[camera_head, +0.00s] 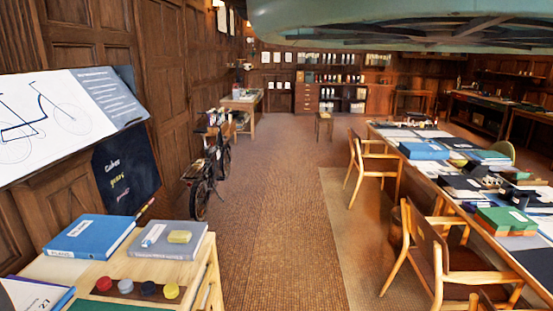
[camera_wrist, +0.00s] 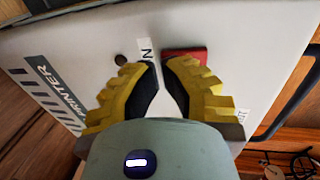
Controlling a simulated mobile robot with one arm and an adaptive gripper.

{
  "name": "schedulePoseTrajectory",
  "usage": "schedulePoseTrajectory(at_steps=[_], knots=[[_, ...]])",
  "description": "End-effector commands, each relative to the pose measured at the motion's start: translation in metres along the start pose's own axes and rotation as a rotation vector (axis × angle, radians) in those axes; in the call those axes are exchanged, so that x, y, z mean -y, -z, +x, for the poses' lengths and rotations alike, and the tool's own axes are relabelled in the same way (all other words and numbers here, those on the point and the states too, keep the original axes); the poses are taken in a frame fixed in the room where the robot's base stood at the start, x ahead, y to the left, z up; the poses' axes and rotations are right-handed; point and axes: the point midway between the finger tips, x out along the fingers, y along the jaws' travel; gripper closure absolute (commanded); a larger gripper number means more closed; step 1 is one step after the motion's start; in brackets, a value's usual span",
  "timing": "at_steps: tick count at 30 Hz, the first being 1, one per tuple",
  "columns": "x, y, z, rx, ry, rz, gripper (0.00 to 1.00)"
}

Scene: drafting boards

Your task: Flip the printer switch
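In the wrist view, a pale grey panel (camera_wrist: 215,30) carries a black label reading PRINTER (camera_wrist: 58,88). A red switch (camera_wrist: 185,55) sits on the panel, partly behind my right fingertip, with a small white label (camera_wrist: 146,50) showing an N to its left. My gripper (camera_wrist: 161,64) has yellow ribbed fingers with black pads. Its fingertips are close together, just below and left of the switch. Whether they touch the panel or the switch, I cannot tell. The switch's position is unclear. Neither panel nor gripper is identifiable in the head view.
A black cable or handle (camera_wrist: 292,95) runs at right. In the head view, a wooden desk (camera_head: 180,275) with books is near left, a long table (camera_head: 530,240) with chairs at right. The aisle (camera_head: 270,200) between is clear.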

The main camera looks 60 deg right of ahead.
Motion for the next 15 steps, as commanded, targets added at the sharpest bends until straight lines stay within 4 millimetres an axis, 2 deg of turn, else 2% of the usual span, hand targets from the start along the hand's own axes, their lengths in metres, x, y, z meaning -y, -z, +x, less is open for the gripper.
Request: schedulePoseTrajectory(at_steps=[15], knots=[[0.0012,-0.001,0.0077,0.001,0.0,0.002,1.0]])
